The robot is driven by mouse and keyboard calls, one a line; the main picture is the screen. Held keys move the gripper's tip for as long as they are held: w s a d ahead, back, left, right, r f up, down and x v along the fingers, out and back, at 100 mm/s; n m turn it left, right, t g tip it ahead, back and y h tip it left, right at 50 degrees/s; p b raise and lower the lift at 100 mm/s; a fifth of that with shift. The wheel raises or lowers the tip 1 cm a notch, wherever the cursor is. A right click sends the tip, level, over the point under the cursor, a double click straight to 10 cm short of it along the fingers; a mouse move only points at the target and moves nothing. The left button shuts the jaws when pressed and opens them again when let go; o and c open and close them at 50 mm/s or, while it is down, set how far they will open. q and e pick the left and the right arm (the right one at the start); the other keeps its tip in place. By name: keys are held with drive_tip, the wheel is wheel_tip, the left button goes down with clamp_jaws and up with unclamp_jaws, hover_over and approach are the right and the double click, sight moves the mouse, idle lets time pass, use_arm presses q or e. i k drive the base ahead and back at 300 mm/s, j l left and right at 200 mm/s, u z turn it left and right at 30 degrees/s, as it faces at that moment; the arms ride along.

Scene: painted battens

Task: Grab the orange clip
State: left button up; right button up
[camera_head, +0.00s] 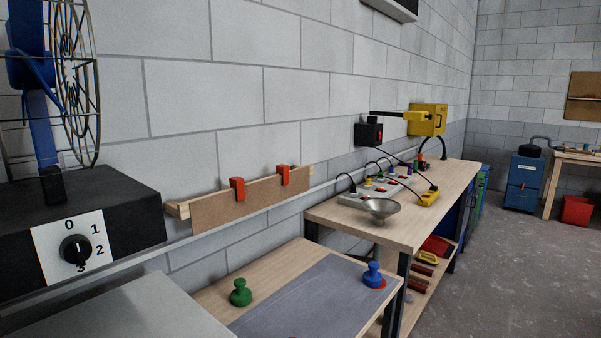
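Two orange clips show in the head view. The left orange clip (237,189) and the right orange clip (283,175) both sit on the top edge of a brown board (250,202). The board is upright against a wooden batten (178,209) in front of the block wall. I cannot tell which of the two clips is meant. Neither of my grippers is in view.
Below the board is a low wooden table (218,292) with a grey mat (310,295), a green knobbed piece (241,292) and a blue one (373,275). A black box with a dial (76,249) and a fan (70,80) stand left. A workbench (408,232) with a metal bowl (380,207) stands right.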

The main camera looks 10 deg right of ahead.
sight(283, 170)
drive_tip(key=i+l, duration=0.1)
drive_tip(key=l, duration=0.3)
drive_tip(key=i+l+z, duration=0.1)
drive_tip(key=l, duration=0.3)
drive_tip(key=i+l, duration=0.15)
drive_tip(key=l, duration=0.25)
drive_tip(key=i+l+z, duration=0.1)
drive_tip(key=l, duration=0.3)
drive_tip(key=i+l, duration=0.15)
drive_tip(key=l, duration=0.25)
drive_tip(key=i+l+z, duration=0.1)
drive_tip(key=l, duration=0.25)
drive_tip(key=i+l, duration=0.2)
drive_tip(key=l, duration=0.2)
drive_tip(key=i+l+z, duration=0.1)
drive_tip(key=l, duration=0.25)
drive_tip(key=i, duration=0.05)
